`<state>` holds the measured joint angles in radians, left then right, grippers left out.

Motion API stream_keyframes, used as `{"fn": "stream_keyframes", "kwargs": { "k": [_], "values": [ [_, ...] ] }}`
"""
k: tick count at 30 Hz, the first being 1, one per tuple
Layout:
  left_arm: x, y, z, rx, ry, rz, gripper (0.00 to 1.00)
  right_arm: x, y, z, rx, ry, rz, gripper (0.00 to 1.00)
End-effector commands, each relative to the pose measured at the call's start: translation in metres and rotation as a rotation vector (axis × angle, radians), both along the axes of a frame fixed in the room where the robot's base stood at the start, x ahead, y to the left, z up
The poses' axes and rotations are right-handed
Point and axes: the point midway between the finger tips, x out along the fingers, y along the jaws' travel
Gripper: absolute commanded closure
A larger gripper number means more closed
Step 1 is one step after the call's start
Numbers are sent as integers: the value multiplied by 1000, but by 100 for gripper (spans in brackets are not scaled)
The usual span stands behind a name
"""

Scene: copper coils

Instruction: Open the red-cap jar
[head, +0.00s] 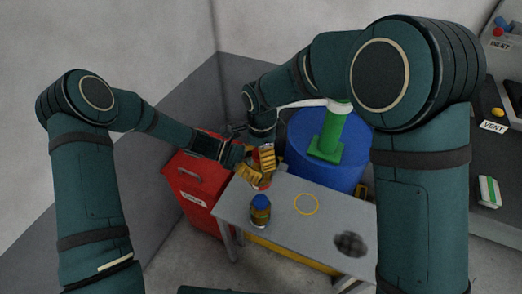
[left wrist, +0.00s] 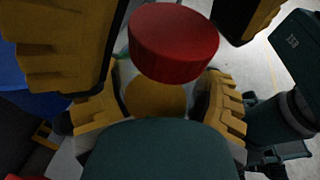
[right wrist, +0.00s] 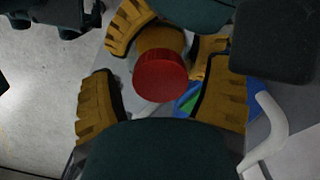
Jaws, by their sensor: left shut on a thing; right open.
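The red-cap jar has an amber body (left wrist: 155,95) and a round red cap (left wrist: 173,42). In the head view the jar (head: 263,183) is mostly hidden by the grippers, near the table's back left corner. My left gripper (left wrist: 160,108) is shut on the jar's body, below the cap. My right gripper (right wrist: 160,105) is open, its fingers on either side of the red cap (right wrist: 160,75). Gaps show between the cap and both right fingers. The cap is on the jar.
A blue-cap jar (head: 260,211) stands on the grey table (head: 285,232), in front of the grippers. A yellow ring (head: 306,204) and a dark coil (head: 350,244) lie to the right. A red cabinet (head: 192,190) is left, a blue drum (head: 345,172) behind.

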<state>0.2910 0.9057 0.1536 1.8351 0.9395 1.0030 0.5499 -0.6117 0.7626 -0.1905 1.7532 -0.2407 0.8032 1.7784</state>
Motion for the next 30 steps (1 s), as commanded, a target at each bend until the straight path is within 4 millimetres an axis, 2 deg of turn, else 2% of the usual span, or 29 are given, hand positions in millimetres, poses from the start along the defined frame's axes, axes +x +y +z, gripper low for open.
{"fn": "stream_keyframes", "kwargs": {
  "k": [1,5,6,7,13,22,30],
  "values": [
    [0,0,0,-1,-1,0,100,0,0,0,0,0,0,32],
    [0,0,0,-1,0,0,100,0,0,0,0,0,0,77],
    [0,0,0,-1,0,0,100,0,0,0,0,0,0,92],
    [0,0,0,-1,0,0,100,0,0,0,0,0,0,94],
    [0,0,0,-1,0,0,100,0,0,0,0,0,18,95],
    [0,0,0,-1,-1,0,100,0,0,0,0,-3,283,95],
    [0,0,0,-1,-1,0,100,0,0,0,-1,-3,291,95]
  ]
}}
